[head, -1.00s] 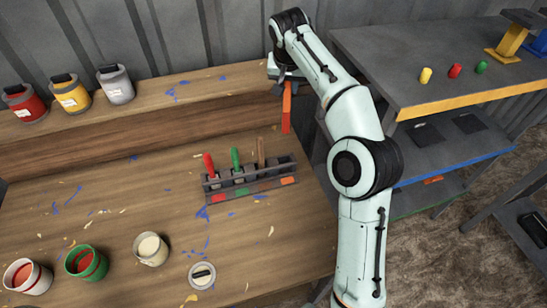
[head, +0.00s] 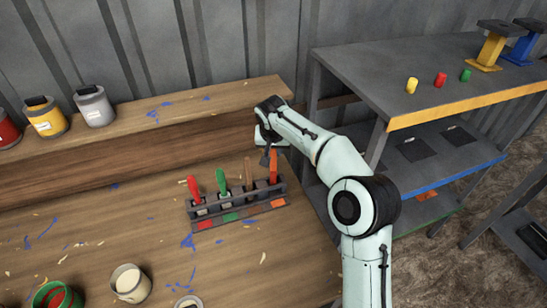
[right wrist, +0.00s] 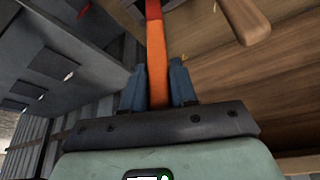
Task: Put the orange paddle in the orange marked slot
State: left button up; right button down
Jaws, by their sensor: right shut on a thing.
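The orange paddle (head: 273,165) stands roughly upright at the right end of the dark rack (head: 206,214). My right gripper (head: 267,156) is shut on it near its top. In the right wrist view, the orange paddle (right wrist: 157,55) runs between the blue fingers of my right gripper (right wrist: 158,85). The orange mark (head: 278,203) is on the rack's front right, just below the paddle. The paddle's lower end is at the rightmost slot; I cannot tell how deep it sits. My left gripper is not in view.
A red paddle (head: 194,189), a green paddle (head: 221,182) and a brown wooden handle (head: 248,174) stand in the rack's other slots. Paint cans line the back ledge, including a yellow one (head: 46,118). A grey shelf unit (head: 420,75) stands right of the bench.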

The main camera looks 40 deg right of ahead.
jog(key=shift+f, duration=1.4)
jog(key=shift+f, duration=0.15)
jog(key=c, duration=0.9)
grip_release()
jog(key=shift+r, duration=0.2)
jog(key=v, duration=1.2)
